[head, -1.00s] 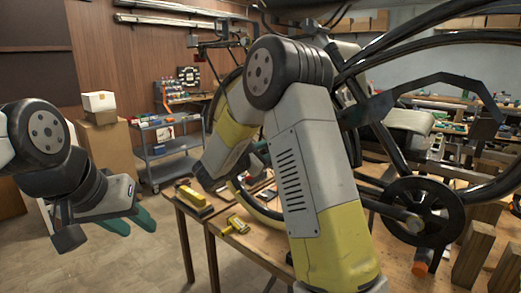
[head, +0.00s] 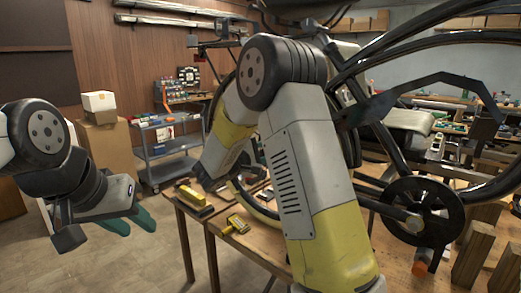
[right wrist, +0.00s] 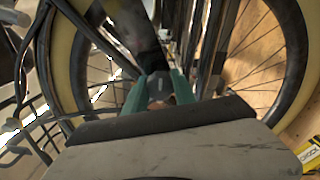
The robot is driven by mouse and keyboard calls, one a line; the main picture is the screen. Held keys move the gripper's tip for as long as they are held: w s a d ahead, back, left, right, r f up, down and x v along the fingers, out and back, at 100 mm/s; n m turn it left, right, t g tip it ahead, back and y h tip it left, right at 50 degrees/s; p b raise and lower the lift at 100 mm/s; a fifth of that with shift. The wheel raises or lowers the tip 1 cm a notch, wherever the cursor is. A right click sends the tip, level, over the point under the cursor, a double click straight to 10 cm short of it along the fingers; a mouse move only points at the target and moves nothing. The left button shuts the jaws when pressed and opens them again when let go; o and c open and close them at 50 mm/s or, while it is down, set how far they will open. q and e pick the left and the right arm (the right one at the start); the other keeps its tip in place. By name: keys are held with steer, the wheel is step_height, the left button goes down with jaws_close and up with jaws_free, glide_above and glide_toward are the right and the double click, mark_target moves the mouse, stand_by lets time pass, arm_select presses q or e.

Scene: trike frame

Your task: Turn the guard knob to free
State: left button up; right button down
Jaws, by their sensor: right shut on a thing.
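In the right wrist view the green fingers of my right gripper (right wrist: 161,88) are closed on a small dark knob (right wrist: 159,82), which looks like the guard knob. An orange-brown patch shows just below it between the fingers. Which way the knob is turned cannot be made out. In the head view my right arm hides this gripper and the knob. My left gripper (head: 131,222) hangs at the left of the head view, away from the trike, with its green fingers apart and nothing between them.
The trike frame's black tubes (head: 405,42) and sprocket (head: 421,211) fill the right side. Spoked wheels surround my right gripper. Yellow-handled tools (head: 235,225) lie on the wooden table (head: 250,247). A grey cart (head: 168,150) and cardboard boxes (head: 108,150) stand behind. The floor at left is clear.

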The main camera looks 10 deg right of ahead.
steer(key=shift+a+f, duration=0.1)
stand_by(0.3)
steer(key=c, duration=1)
jaws_free()
steer(key=shift+c, duration=0.2)
steer(key=v, duration=0.7)
steer(key=shift+s+a, duration=0.3)
steer(key=shift+a, duration=0.1)
